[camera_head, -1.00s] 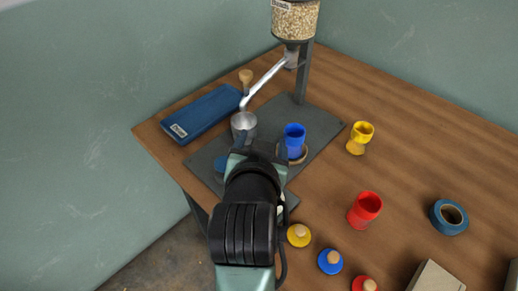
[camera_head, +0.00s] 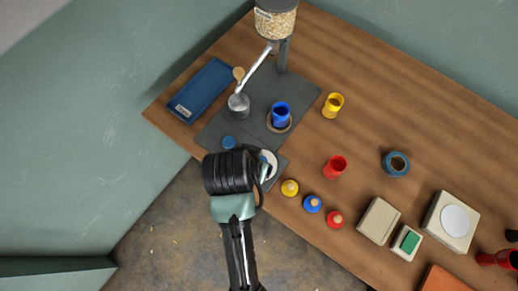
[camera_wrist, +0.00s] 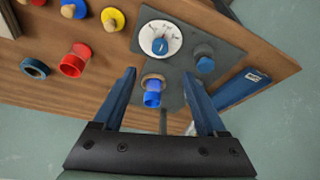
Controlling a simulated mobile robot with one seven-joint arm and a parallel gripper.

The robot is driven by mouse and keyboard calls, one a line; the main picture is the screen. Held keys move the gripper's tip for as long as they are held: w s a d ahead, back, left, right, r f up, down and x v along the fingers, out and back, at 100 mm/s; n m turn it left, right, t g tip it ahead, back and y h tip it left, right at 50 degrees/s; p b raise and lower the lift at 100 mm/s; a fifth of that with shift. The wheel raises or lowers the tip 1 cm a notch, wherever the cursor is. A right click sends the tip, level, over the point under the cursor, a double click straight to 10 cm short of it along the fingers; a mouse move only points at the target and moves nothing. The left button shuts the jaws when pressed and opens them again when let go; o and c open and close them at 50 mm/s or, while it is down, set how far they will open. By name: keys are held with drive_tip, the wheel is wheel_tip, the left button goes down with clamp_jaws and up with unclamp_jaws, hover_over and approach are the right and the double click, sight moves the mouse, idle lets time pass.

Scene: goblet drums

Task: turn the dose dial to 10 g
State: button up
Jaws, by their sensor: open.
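The dose dial is a white disc (camera_wrist: 160,38) with a blue knob (camera_wrist: 160,46) in its middle, on the grey plate near the table's front edge. Its marks are too small to read. In the head view the white disc (camera_head: 269,160) shows partly behind my arm. My gripper (camera_wrist: 158,74) is open and empty, its two blue fingers wide apart. In the wrist view the dial lies beyond the fingertips, and I see no contact. In the head view my wrist hides the fingers.
A blue round button (camera_wrist: 204,58) sits beside the dial. A blue goblet (camera_head: 281,115) stands on a cork ring, near a metal cup (camera_head: 238,105) under the grain hopper (camera_head: 275,22). Yellow (camera_head: 333,105) and red (camera_head: 335,167) goblets stand right. Several colored stoppers line the front edge.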

drive_tip(key=x, duration=1.3)
drive_tip(key=shift+d, duration=0.1)
drive_tip(key=shift+r, duration=0.1)
clamp_jaws()
